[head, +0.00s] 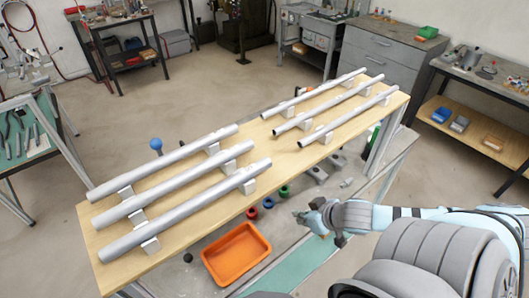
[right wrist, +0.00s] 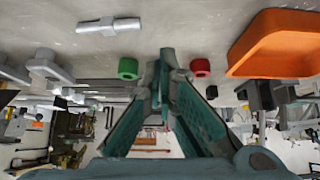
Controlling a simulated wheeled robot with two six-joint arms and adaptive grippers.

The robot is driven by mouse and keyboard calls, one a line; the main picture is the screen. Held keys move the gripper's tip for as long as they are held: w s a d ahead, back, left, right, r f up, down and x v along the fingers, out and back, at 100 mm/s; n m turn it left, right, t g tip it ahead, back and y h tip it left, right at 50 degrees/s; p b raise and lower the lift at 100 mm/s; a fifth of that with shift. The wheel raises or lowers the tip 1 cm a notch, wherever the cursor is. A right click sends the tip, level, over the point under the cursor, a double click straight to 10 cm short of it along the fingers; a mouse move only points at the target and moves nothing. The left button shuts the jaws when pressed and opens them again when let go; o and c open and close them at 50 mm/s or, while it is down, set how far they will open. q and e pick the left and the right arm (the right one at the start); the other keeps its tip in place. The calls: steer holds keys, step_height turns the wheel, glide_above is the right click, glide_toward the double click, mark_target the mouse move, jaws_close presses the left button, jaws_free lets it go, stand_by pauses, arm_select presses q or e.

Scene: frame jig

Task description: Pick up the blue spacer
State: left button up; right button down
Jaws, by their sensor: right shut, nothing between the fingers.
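The blue spacer (head: 268,202) is a small ring on the grey lower surface, between the red spacer (head: 252,213) and the green spacer (head: 284,190). My right gripper (head: 299,216) is shut and empty, just to the right of the spacers and apart from the blue one in the head view. In the right wrist view the shut fingertips (right wrist: 162,60) lie between the green spacer (right wrist: 128,68) and the red spacer (right wrist: 200,66). The blue spacer does not show there; the fingers cover the gap. My left gripper is not in view.
An orange tray (head: 237,254) lies left of my right gripper. A wooden board (head: 175,236) carrying several grey tubes (head: 185,205) stands above the lower surface, close behind the spacers. Grey metal blocks (head: 317,175) lie beyond the green spacer.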

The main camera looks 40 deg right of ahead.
steer(key=w, duration=0.2)
steer(key=w+b, duration=0.1)
steer(key=w, duration=0.1)
steer(key=w+b, duration=0.1)
steer(key=w, duration=0.1)
steer(key=shift+d+f, duration=0.25)
steer(key=w, duration=1.1)
steer(key=shift+r+b, duration=0.2)
steer(key=shift+b, duration=0.2)
steer(key=f, duration=0.3)
steer(key=f+b, duration=0.1)
steer(key=f, duration=0.1)
steer(key=shift+w+a+f, duration=0.1)
steer(key=shift+w+f, duration=0.1)
steer(key=shift+w, duration=0.05)
steer(key=shift+s+r+p, duration=0.2)
steer(key=shift+s+p, duration=0.2)
steer(key=shift+s, duration=0.2)
